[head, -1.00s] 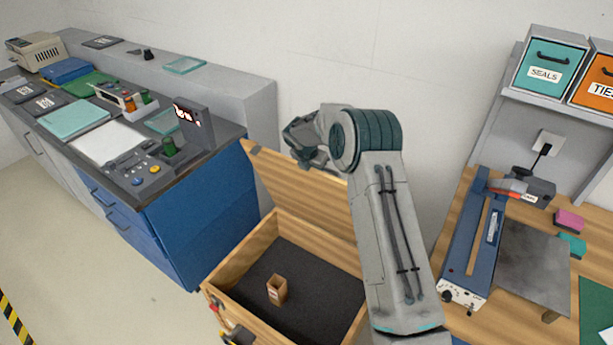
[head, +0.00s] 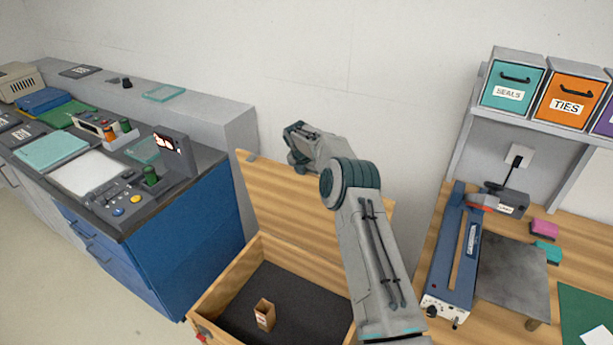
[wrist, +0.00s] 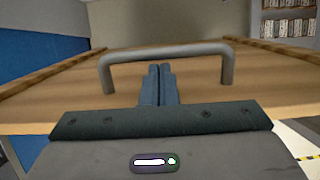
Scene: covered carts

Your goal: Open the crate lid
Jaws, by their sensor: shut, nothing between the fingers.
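The wooden crate (head: 222,284) stands open at the bottom middle of the head view. Its wooden lid (head: 262,195) is raised and stands up along the far side, by the wall. In the wrist view the lid's board (wrist: 70,97) fills the middle, with a grey bar handle (wrist: 170,50) across it. My gripper (head: 290,132) is at the lid's upper edge in the head view. In the wrist view its fingers (wrist: 158,70) are together and empty, below the handle's bar in the picture. I cannot tell whether they touch the handle or lid. My arm hides the crate's right part.
A small open box (head: 264,315) stands on the crate's dark floor. A blue cabinet (head: 190,215) with a control panel is close on the left. A wooden bench (head: 420,250) with a blue sealer (head: 455,255) is on the right. Plain wall is behind the lid.

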